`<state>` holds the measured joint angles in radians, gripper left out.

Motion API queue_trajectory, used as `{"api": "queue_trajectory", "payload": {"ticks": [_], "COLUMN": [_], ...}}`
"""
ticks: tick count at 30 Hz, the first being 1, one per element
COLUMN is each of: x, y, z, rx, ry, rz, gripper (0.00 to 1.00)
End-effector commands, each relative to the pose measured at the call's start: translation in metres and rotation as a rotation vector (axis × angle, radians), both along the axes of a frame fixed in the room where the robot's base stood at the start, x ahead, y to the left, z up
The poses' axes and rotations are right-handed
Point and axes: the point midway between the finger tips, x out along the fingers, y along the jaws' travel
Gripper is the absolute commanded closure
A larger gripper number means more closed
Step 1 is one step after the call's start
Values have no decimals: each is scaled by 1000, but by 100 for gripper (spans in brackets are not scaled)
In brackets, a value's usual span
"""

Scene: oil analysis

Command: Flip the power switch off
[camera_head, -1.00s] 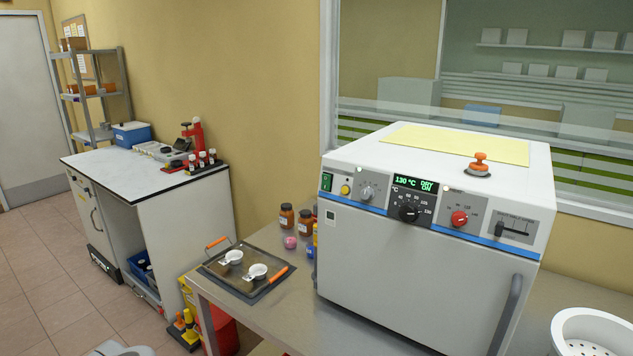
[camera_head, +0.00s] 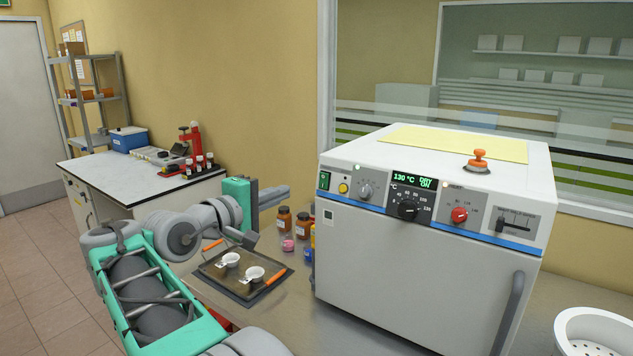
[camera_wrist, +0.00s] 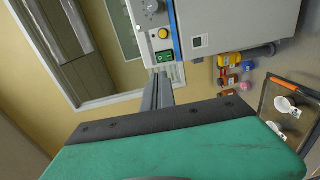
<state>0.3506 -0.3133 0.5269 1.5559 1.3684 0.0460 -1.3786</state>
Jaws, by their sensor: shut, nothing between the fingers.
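The white oven (camera_head: 420,260) stands on the metal table. Its green power switch (camera_head: 324,180) is at the left end of the control panel, left of a yellow button. The display (camera_head: 413,181) is lit green and reads 130 °C. The switch also shows in the wrist view (camera_wrist: 165,57). My gripper (camera_head: 287,191) is shut and empty, left of the switch and apart from it in the head view. In the wrist view the fingers (camera_wrist: 160,76) point toward the switch and their tips appear close below it. I cannot tell the exact gap.
A tray (camera_head: 278,287) with two white cups lies on the table left of the oven. Brown bottles (camera_head: 302,223) and small coloured containers stand between the tray and the oven. An orange knob (camera_head: 479,158) is on top of the oven. A white perforated bowl (camera_head: 592,335) stands at right.

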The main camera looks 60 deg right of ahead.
Motion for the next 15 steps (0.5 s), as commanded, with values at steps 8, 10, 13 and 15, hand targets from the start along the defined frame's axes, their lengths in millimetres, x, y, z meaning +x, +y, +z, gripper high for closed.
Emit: {"api": "queue_trajectory", "payload": {"ticks": [8, 10, 13, 15], "x": [-6, -7, -11, -14], "y": [-25, -39, -61, -77], "z": [-1, -2, -4, -5], "rx": [1, 1, 3, 2], "ry": [-2, -1, -1, -1], "rz": [-3, -3, -3, -3], "gripper": [100, 100, 100, 100]}}
